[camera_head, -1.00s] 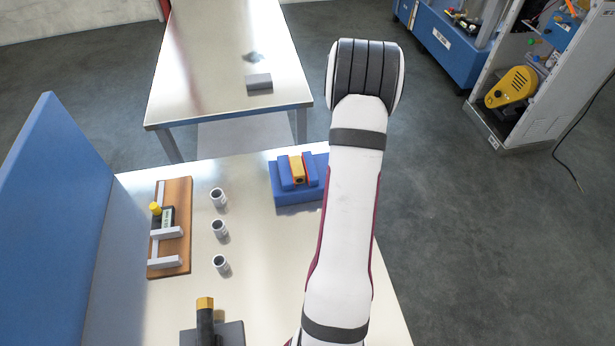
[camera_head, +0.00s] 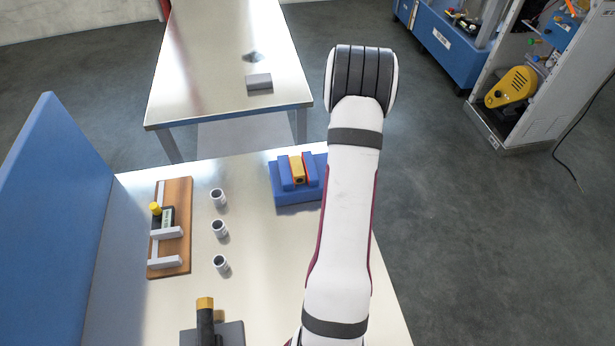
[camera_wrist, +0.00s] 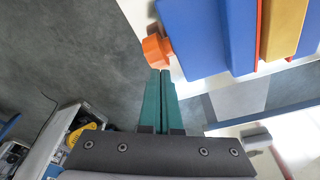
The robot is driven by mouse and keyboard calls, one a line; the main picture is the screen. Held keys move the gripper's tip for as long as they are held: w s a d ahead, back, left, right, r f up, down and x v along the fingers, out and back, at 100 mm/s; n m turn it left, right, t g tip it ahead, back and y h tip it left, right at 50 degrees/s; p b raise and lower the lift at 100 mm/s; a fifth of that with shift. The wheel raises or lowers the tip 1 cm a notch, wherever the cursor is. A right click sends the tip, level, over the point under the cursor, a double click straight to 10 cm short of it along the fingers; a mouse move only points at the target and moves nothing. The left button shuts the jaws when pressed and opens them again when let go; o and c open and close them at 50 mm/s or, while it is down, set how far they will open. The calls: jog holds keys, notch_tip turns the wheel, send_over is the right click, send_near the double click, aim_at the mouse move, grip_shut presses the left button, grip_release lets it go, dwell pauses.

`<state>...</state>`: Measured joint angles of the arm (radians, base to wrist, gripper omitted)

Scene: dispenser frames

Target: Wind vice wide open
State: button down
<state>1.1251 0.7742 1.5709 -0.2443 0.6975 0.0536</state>
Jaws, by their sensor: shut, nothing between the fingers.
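The blue vice (camera_head: 297,195) stands at the far right of the near table. A yellow block (camera_head: 297,169) sits between its two red-faced jaws. In the wrist view the blue vice body (camera_wrist: 200,35) fills the upper right, with the yellow block (camera_wrist: 284,30) beyond it. An orange knob (camera_wrist: 157,48) sticks out from the vice's side. My gripper (camera_wrist: 160,73) has its green fingers together, empty, with the tips close to the knob. I cannot tell whether they touch it. In the head view my arm hides the gripper and knob.
Three grey cups (camera_head: 219,229) stand mid-table. A wooden board (camera_head: 172,245) with a yellow knob lies left of them. A dark device with a yellow top (camera_head: 205,304) is at the front, and a blue panel (camera_head: 55,210) borders the left. Another table (camera_head: 225,80) stands behind.

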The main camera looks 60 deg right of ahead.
jog(key=shift+f, duration=0.4)
jog(key=shift+s+a, duration=0.9)
jog(key=shift+s, duration=0.05)
dwell(1.6)
jog(key=shift+r, duration=0.85)
jog(key=shift+w+d, duration=0.9)
jog(key=shift+w, duration=0.05)
jog(key=shift+f, duration=0.85)
